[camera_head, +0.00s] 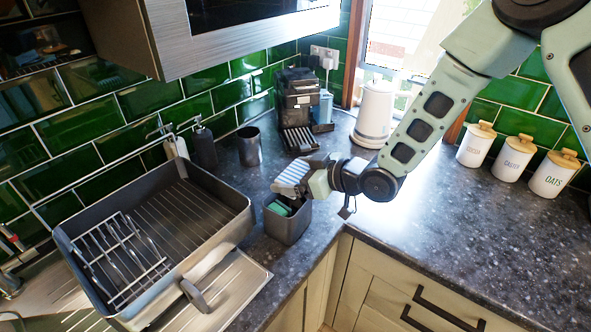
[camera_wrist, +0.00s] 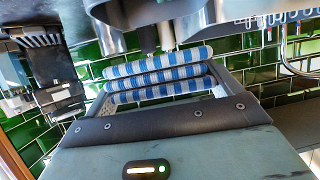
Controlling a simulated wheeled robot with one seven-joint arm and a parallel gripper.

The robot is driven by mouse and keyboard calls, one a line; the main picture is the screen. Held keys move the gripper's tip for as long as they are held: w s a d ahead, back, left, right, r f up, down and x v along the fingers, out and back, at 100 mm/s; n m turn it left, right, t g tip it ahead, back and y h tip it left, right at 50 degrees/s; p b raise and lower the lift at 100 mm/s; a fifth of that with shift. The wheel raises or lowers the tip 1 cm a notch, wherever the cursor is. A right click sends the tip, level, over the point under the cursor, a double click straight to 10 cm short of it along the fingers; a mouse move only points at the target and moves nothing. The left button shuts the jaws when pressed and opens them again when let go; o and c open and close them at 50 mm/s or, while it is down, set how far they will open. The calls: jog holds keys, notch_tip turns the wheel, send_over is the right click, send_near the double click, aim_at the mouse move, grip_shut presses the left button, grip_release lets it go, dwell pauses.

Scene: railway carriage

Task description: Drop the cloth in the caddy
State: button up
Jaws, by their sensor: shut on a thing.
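A blue-and-white striped cloth (camera_head: 292,174) is rolled or folded between the fingers of my gripper (camera_head: 303,183). It also shows in the wrist view (camera_wrist: 160,77), squeezed between the two side fingers. The gripper is shut on it. The grey caddy (camera_head: 288,222) stands on the dark worktop, with something green (camera_head: 279,208) inside it. The cloth is above the caddy's back rim in the head view. I cannot tell how much height lies between them. Part of the caddy's opening is hidden by the gripper.
A grey dish rack (camera_head: 226,222) with a wire plate insert is left of the caddy. A dark cup (camera_head: 249,146), soap bottles (camera_head: 203,146) and a coffee machine (camera_head: 297,100) stand behind. A white kettle (camera_head: 374,114) and oats canister (camera_head: 553,175) are to the right. The right worktop is mostly clear.

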jog(key=shift+f, duration=0.3)
jog(key=o, duration=0.7)
jog(key=b+v, duration=0.3)
jog(key=v, duration=1.4)
jog(key=shift+s+b, duration=0.15)
jog(key=shift+b, duration=0.25)
jog(key=shift+d, duration=0.1)
jog(key=s+f+m+g+h+b, duration=0.1)
jog(key=s+g+h, duration=0.6)
jog(key=s, duration=1.5)
jog(key=m+h+b, duration=0.1)
jog(key=m+h, duration=0.1)
jog(key=h, duration=0.1)
jog(key=shift+f+m+h, duration=0.15)
jog(key=shift+m+h, duration=0.25)
